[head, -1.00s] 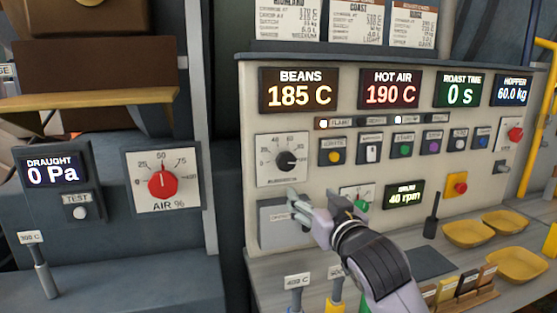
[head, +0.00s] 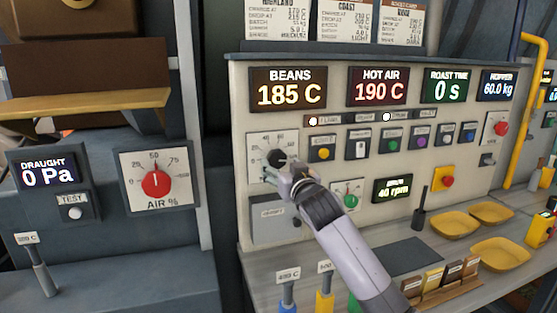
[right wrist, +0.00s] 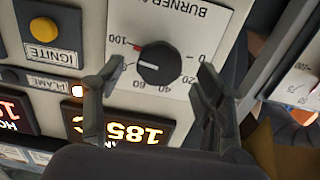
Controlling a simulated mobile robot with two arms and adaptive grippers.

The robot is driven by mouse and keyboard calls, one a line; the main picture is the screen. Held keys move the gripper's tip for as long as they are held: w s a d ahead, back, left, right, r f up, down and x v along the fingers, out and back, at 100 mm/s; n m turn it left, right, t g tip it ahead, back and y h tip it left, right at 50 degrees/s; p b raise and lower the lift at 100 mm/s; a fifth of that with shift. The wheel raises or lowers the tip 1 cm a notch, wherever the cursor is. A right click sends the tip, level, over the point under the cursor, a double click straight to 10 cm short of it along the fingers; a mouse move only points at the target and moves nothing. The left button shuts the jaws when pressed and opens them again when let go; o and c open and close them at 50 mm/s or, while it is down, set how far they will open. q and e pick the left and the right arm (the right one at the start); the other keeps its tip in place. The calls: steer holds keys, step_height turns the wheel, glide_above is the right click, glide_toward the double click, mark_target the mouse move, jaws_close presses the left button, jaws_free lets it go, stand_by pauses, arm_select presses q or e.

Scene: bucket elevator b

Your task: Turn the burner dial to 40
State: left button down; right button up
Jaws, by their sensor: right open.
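The burner dial (head: 277,158) is a black knob on a white scale plate on the roaster panel. In the right wrist view the dial (right wrist: 160,63) appears upside down, its white mark pointing left, between 60 and 100, near 80. The 80 label is hidden behind a finger. My right gripper (head: 281,171) is at the dial's lower side in the head view. In the right wrist view my right gripper (right wrist: 160,72) is open, one finger on each side of the knob with gaps showing. I cannot tell whether the fingertips reach the knob's depth. My left gripper is out of view.
The ignite button (head: 320,153) is right of the dial. A green knob (head: 350,200) sits below right. The beans display (head: 288,90) reads 185 C. The red air dial (head: 155,183) is on the left unit. Yellow bowls (head: 455,222) stand on the counter.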

mark_target(278, 162)
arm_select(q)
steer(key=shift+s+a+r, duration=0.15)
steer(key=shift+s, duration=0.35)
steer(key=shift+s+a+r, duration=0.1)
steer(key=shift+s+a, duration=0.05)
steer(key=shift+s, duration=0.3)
arm_select(e)
steer(key=shift+x, duration=1.7)
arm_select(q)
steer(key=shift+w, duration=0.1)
arm_select(e)
steer(key=shift+c, duration=0.5)
steer(key=c, duration=0.4)
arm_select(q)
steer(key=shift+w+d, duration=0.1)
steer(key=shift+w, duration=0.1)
arm_select(e)
steer(key=c, duration=0.7)
